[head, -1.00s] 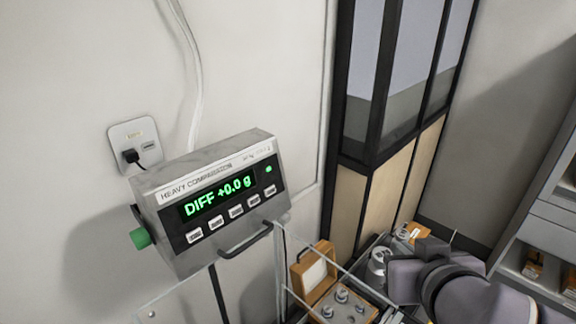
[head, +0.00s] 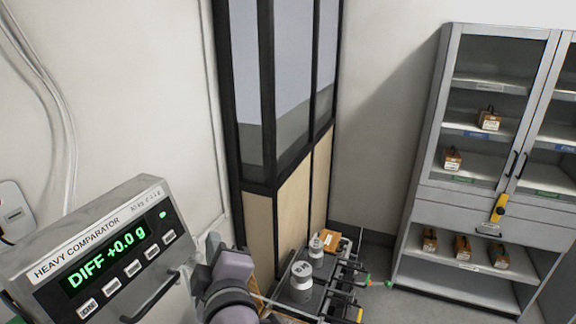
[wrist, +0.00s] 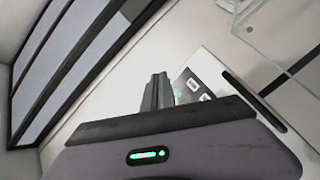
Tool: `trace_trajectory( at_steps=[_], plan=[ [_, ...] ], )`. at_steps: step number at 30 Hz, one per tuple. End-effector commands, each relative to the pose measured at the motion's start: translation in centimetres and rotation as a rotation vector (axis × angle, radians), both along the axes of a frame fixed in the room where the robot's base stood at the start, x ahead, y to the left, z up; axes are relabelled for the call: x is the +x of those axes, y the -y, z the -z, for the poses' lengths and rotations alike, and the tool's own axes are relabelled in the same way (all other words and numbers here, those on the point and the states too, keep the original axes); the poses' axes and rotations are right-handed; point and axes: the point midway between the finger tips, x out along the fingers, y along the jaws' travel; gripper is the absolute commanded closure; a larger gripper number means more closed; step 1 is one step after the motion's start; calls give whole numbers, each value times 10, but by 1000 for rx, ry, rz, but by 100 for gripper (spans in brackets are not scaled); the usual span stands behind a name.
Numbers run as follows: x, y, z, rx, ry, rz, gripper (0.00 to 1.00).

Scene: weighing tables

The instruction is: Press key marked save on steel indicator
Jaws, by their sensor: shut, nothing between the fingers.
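The steel indicator (head: 97,222) hangs on the wall at the lower left of the head view. Its display (head: 107,257) reads DIFF +0.0 g in green. My gripper (head: 213,246) is just right of the indicator in the head view. In the wrist view its fingers (wrist: 157,92) are together and empty. Beside them shows part of the indicator's face with pale keys (wrist: 193,85). I cannot tell whether the fingertips touch it.
A bar handle (head: 150,298) juts out below the keys. Behind my arm a bench holds a metal canister (head: 301,276), a smaller container (head: 316,250) and an orange box (head: 330,238). A grey cabinet (head: 438,130) with small wooden boxes stands at the right.

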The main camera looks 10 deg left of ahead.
Motion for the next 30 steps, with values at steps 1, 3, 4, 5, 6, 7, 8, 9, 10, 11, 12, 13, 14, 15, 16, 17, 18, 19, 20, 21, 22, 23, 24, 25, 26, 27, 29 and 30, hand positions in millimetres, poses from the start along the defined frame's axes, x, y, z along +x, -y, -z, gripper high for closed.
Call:
trace_trajectory(
  at_steps=[1, 3, 4, 5, 6, 7, 8, 9, 10, 11, 12, 13, 14, 15, 16, 17, 18, 19, 20, 21, 22, 23, 24, 25, 26, 27, 29, 30],
  plan=[
    [1, -3, 1, 0, -1, 0, 100],
    [3, -10, 3, 0, -1, -2, 100],
    [4, -14, 4, 0, -1, -3, 100],
    [5, -18, 5, 0, -1, -3, 100],
    [7, -23, 7, 0, 0, -1, 100],
    [7, -27, 9, 0, -1, -2, 100],
    [9, -32, 10, 0, -1, -2, 100],
    [10, -37, 11, 0, -2, -2, 100],
    [12, -41, 13, 0, -2, -2, 100],
    [13, -45, 14, 1, -2, -2, 100],
    [14, -51, 16, 0, -2, -2, 100],
    [15, -55, 16, 0, -2, -2, 100],
    [16, -58, 18, 0, -2, -2, 100],
    [18, -63, 20, 1, -1, -1, 100],
    [19, -66, 20, 1, -1, -1, 100],
    [20, -68, 21, 1, -1, -1, 100],
    [21, -72, 22, 1, -1, -1, 100],
    [21, -74, 23, 2, -1, -1, 100],
    [22, -75, 23, 1, -2, 0, 100],
    [22, -77, 23, 1, -2, 0, 100],
    [23, -78, 24, 2, -1, 0, 100],
    [23, -79, 24, 2, -1, 0, 100],
    [23, -79, 24, 2, -1, 0, 100],
    [23, -80, 24, 2, -1, 0, 100],
    [23, -80, 24, 2, -1, 0, 100],
    [23, -80, 24, 2, -1, 0, 100],
    [23, -80, 24, 2, -1, 0, 100],
    [23, -80, 24, 2, -1, 0, 100]
  ],
)
